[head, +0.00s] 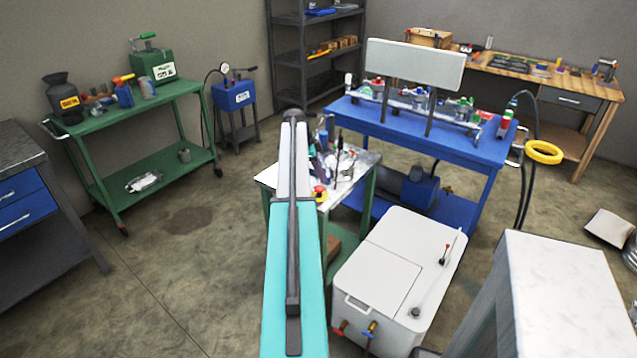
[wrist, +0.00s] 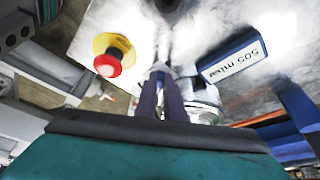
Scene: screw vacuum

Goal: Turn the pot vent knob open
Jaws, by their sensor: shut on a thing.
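My gripper (wrist: 160,74) shows in the wrist view as two dark fingers close together, tips meeting at a small pale piece. It is shut on that piece, which I take to be the pot vent knob; the fingers hide most of it, so its angle cannot be told. A shiny, pale rounded part (wrist: 207,98), perhaps the pot, shows just right of the fingers. A blue readout (wrist: 231,56) marked "505 mbar" is right of the fingertips. In the head view my arm covers the gripper and the knob.
A red stop button (wrist: 107,63) on a yellow base stands close left of my fingers. The small metal-topped table (head: 268,178) carries crowded tools. A blue bench (head: 400,128) stands behind it and a white chest (head: 385,262) at its right. Open floor (head: 185,255) lies to the left.

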